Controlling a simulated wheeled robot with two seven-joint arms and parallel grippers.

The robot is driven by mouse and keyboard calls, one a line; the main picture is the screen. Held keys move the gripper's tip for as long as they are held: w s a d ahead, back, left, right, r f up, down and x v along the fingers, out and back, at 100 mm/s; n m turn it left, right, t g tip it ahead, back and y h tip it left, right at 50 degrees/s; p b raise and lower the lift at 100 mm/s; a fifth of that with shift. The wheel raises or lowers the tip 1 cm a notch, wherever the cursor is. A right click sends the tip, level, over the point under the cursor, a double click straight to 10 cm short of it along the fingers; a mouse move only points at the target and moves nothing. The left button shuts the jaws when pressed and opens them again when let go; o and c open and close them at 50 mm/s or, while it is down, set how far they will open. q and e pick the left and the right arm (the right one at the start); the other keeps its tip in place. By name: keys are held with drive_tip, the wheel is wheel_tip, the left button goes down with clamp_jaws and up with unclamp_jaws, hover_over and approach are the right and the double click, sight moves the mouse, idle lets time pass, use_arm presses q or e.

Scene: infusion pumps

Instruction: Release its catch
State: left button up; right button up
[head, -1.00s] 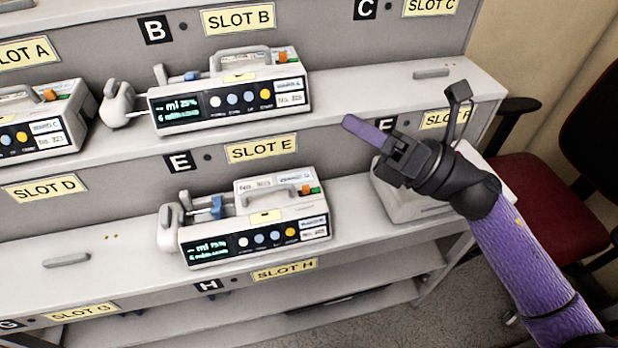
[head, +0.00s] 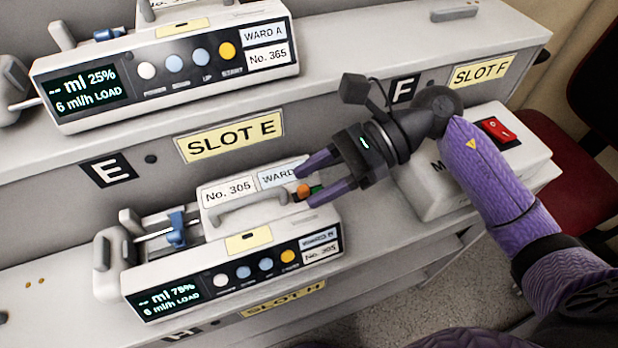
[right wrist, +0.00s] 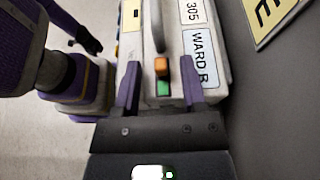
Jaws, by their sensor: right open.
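The pump No. 305 (head: 205,270) stands on the lower shelf below the SLOT E label, its display reading 75% and LOAD. Its small orange catch (head: 302,191), with a green patch beside it, is at the right end of its top. In the right wrist view, the orange catch (right wrist: 161,67) and green patch (right wrist: 163,88) lie between the fingers. My right gripper (head: 304,188) is open, its fingers on either side of the catch; I cannot tell whether they touch the pump. A dark hand-like end, apparently my left gripper (right wrist: 88,40), shows small in the right wrist view.
Pump No. 365 (head: 165,70) stands on the upper shelf (head: 400,60). A white box with a red switch (head: 497,130) stands right of pump No. 305, close under my right arm. A red chair (head: 560,165) is at the far right.

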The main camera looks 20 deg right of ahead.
drive_tip(key=shift+a+f, duration=0.15)
drive_tip(key=shift+a, duration=0.4)
clamp_jaws()
idle(0.6)
idle(0.4)
